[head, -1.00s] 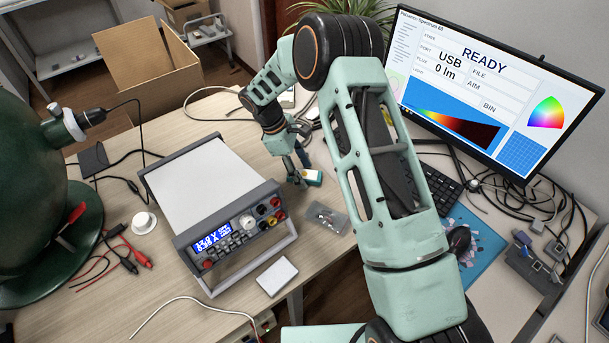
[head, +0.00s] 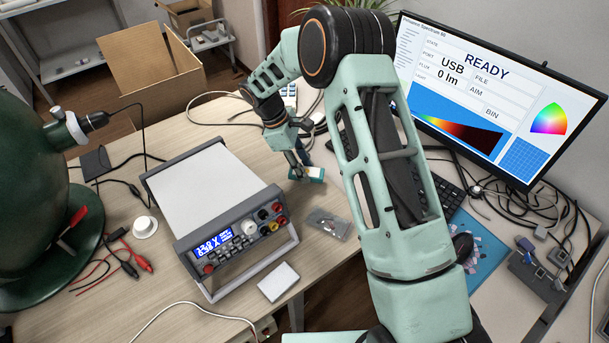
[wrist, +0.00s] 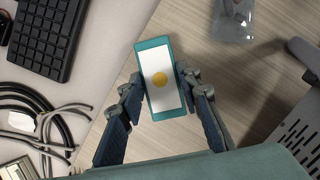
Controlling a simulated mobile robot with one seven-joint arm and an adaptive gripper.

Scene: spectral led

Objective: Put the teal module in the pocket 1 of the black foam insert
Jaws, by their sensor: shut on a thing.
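The teal module (wrist: 168,108) is a small flat block with a teal rim, a white face and a round yellow spot. My gripper (wrist: 161,88) has one finger against each long side of it and is shut on it. In the head view the module (head: 314,174) shows at the tip of my gripper (head: 305,172), right of the bench instrument. I cannot tell whether it touches the table or is slightly above it. I cannot make out the black foam insert or its pocket 1 in either view; my arm covers part of the table.
The grey bench instrument (head: 205,195) stands close on the left. A clear bag (head: 328,222) lies just in front of the module. A keyboard (wrist: 45,38), cables (wrist: 50,125) and a monitor (head: 490,90) are on the right-hand desk. A white box (head: 278,282) lies near the front edge.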

